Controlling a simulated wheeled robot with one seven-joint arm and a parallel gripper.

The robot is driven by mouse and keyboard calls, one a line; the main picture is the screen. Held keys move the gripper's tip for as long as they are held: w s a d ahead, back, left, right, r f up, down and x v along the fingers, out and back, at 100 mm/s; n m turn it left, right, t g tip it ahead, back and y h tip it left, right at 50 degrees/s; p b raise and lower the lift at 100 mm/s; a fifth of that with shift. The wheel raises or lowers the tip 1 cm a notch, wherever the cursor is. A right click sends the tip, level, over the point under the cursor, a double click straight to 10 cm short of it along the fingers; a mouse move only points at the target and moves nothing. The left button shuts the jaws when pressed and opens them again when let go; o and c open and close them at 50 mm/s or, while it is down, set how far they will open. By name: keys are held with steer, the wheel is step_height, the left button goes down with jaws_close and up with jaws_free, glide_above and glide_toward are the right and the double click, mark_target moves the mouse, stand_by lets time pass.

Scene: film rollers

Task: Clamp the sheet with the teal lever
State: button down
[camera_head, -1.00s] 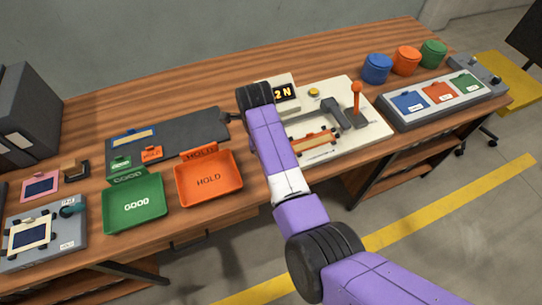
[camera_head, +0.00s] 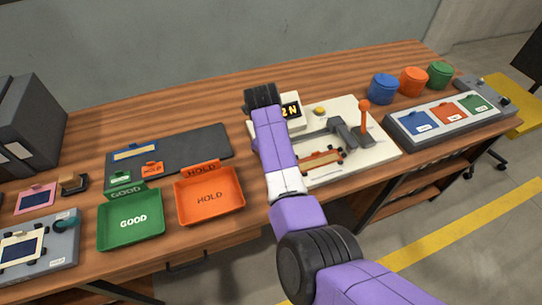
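The left end of the fixture is cut off by the picture edge. Whether the lever presses on the sheet is too small to tell. My purple arm rises through the middle of the view, far to the right of the lever. My gripper is hidden behind the arm.
A green GOOD tray (camera_head: 130,240) and an orange HOLD tray (camera_head: 235,210) stand between the fixture and my arm. A pink-framed piece (camera_head: 36,198) and a small stamp-like block (camera_head: 73,184) lie behind the fixture. A white machine with an orange-knobbed lever (camera_head: 364,118) stands right of my arm.

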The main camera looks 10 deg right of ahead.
steer(key=shift+w+d+r, duration=0.1)
steer(key=shift+d+r, duration=0.05)
steer(key=shift+d, duration=0.15)
steer(key=c, duration=1.2)
jaws_free()
steer(key=shift+o, duration=0.4)
steer(key=shift+a, duration=0.1)
steer(key=r, duration=0.5)
steer(key=s+a+r, duration=0.1)
steer(key=r, duration=0.1)
steer(key=shift+r, duration=0.3)
